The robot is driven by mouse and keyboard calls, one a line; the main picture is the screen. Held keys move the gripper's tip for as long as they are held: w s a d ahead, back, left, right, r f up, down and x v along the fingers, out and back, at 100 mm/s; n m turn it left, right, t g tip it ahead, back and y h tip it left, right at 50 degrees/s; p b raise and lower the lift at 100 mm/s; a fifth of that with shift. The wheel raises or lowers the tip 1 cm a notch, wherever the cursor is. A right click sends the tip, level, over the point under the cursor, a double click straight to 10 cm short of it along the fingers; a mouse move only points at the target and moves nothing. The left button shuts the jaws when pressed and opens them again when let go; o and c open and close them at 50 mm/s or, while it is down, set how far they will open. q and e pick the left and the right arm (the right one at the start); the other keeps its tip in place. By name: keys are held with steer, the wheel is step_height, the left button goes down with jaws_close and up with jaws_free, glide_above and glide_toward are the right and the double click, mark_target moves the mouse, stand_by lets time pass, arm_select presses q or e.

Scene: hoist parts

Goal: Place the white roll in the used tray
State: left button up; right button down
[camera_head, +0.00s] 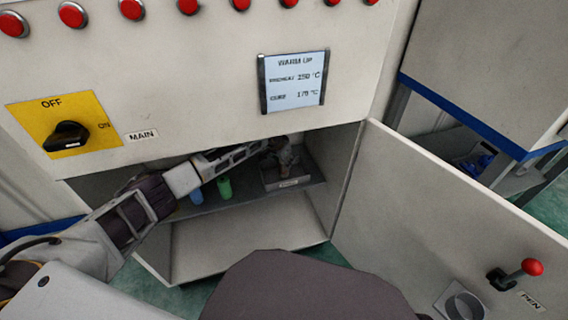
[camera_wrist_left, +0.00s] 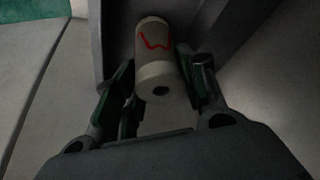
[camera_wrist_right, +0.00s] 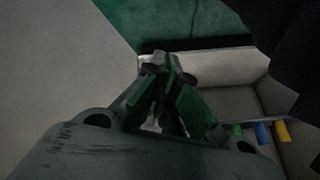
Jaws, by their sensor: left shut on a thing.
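The white roll (camera_wrist_left: 158,58), a cylinder with a red mark and a dark hole in its end, is between the fingers of my left gripper (camera_wrist_left: 158,80) in the left wrist view. The gripper is shut on it. In the head view my left gripper (camera_head: 287,154) is inside the open cabinet, over a small grey tray (camera_head: 290,184) on the shelf. The tray's label is too small to read, and the roll cannot be made out there. My right gripper (camera_wrist_right: 166,68) is shut, with nothing visible between its fingers, outside the cabinet.
A blue roll (camera_head: 196,196) and a green roll (camera_head: 224,187) stand on the shelf (camera_head: 240,200), left of the tray. A yellow roll (camera_wrist_right: 282,131) shows in the right wrist view. The open cabinet door (camera_head: 430,215), with a red-knobbed lever (camera_head: 531,267), extends to the right.

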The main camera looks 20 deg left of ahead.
arm_select(q)
steer(key=shift+w+a+g+h, duration=0.1)
steer(key=shift+w+g+h, duration=0.15)
steer(key=shift+g+h, duration=0.05)
steer(key=shift+f+b, duration=0.45)
steer(key=shift+b, duration=0.05)
steer(key=shift+f, duration=0.25)
arm_select(e)
steer(key=f, duration=0.3)
steer(key=shift+s+a+f+t, duration=0.1)
steer(key=shift+a+f+t, duration=0.1)
steer(key=shift+a+t, duration=0.15)
steer(key=shift+r, duration=0.1)
arm_select(q)
steer(key=o, duration=1.1)
steer(key=shift+f, duration=0.15)
steer(key=shift+c, duration=0.2)
